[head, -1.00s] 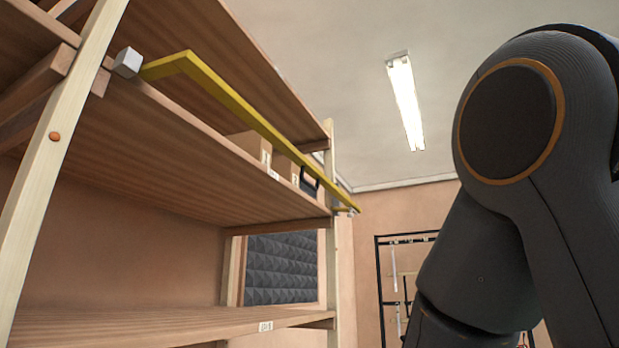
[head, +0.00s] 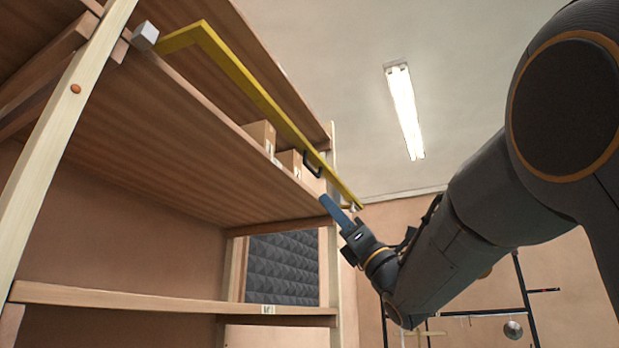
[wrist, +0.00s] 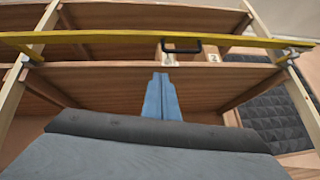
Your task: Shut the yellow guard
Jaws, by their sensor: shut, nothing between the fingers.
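The yellow guard (head: 240,78) is a long bar hinged at brackets on the wooden shelf's posts. It stands out in front of the upper shelf, around the level of the boxes. In the wrist view the guard (wrist: 110,36) crosses the whole picture, with a black handle (wrist: 181,43) near its middle. In the head view the handle (head: 312,169) shows near the far end. My gripper (head: 328,201), with blue fingers, is shut and empty, below the guard near its far end. In the wrist view its fingertips (wrist: 160,76) point toward the shelf edge below the handle, apart from it.
Cardboard boxes (head: 262,135) stand on the upper shelf behind the guard. A lower shelf board (head: 150,298) runs beneath. A grey padded panel (head: 282,268) is behind the rack. A black frame with hanging items (head: 512,328) stands at the lower right.

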